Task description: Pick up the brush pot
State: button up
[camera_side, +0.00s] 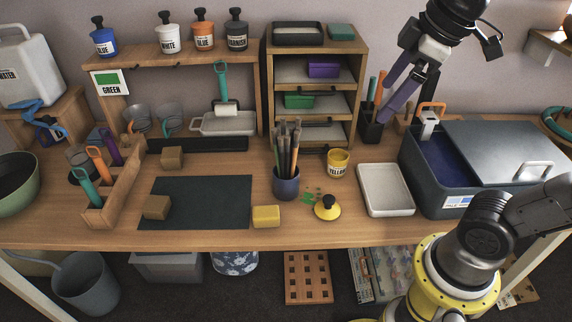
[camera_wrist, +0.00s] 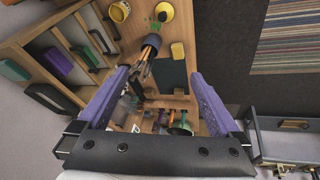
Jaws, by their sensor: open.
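The brush pot (camera_side: 286,183) is a dark blue cup standing upright on the bench, full of long brushes with their tips up. In the wrist view the brush pot (camera_wrist: 152,40) shows in the upper middle, beyond the fingertips, with its brushes pointing down the picture. My gripper (camera_side: 388,97) has purple fingers and is high at the upper right in the side view, well above the bench and to the right of the pot. In the wrist view my gripper (camera_wrist: 158,75) has its fingers spread wide, with nothing held between them.
A wooden shelf unit (camera_side: 268,95) stands behind the pot. A yellow jar (camera_side: 338,165), a yellow block (camera_side: 266,216) and a black-knobbed yellow disc (camera_side: 327,209) sit near it. A white tray (camera_side: 386,190) and a large blue-grey box (camera_side: 425,178) are to the right. A dark mat (camera_side: 205,195) lies left.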

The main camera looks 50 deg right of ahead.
jog(key=w+r+n+g, duration=0.2)
jog(key=w+n, duration=0.1)
jog(key=w, duration=0.7)
jog(key=g, duration=0.2)
send_over(290, 125)
notch_tip(290, 125, down, 9)
jog(key=shift+n+g, duration=0.3)
jog(key=shift+n, duration=0.1)
notch_tip(290, 125, down, 9)
jog(key=shift+r, duration=0.1)
jog(key=shift+w+a+f, duration=0.1)
jog(key=shift+f, duration=0.9)
jog(key=shift+w+a+f, duration=0.15)
jog(key=shift+f, duration=0.85)
jog(key=shift+w+a+f, duration=0.1)
jog(key=shift+f, duration=0.9)
jog(key=shift+r, duration=0.1)
grip_shut()
